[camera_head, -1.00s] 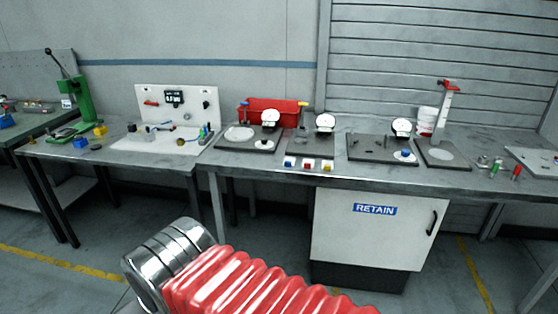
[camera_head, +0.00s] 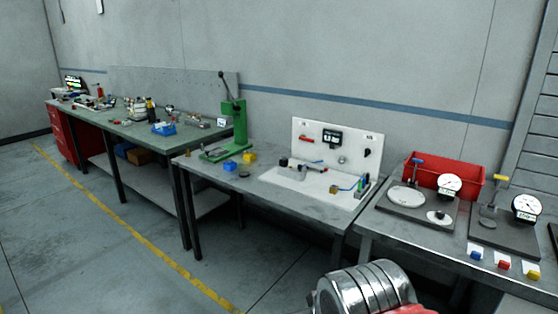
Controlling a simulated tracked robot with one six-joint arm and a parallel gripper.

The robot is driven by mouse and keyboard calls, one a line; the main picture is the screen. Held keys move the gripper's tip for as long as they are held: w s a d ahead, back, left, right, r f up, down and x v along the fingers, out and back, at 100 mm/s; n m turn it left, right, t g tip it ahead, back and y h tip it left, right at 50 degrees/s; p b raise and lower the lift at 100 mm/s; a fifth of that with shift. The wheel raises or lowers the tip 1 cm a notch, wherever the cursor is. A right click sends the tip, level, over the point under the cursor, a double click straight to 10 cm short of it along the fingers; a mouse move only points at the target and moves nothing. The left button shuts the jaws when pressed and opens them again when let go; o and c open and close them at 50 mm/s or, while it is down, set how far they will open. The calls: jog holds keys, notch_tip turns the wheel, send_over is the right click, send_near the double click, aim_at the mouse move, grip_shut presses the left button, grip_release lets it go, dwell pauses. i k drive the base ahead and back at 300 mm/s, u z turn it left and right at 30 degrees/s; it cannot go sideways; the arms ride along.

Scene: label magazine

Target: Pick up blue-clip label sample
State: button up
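A small white label with a blue clip (camera_head: 476,254) lies at the front of the right-hand bench, at the left end of a row. A label with a red clip (camera_head: 504,266) and one with a yellow clip (camera_head: 532,275) lie to its right. My gripper is not in view. Only a silver ringed part and a bit of red bellows of my own arm show at the bottom, in front of the bench and apart from the labels.
Dial gauges on dark plates (camera_head: 418,207) and a red bin (camera_head: 444,176) stand behind the labels. Left are a bench with a white panel (camera_head: 335,146), a green press (camera_head: 238,125) and a green-topped bench (camera_head: 150,131). The floor (camera_head: 90,250) at left is clear.

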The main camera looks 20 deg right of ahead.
aim_at(475, 252)
jog(key=z, duration=0.35)
jog(key=i, duration=0.85)
jog(key=z, duration=0.4)
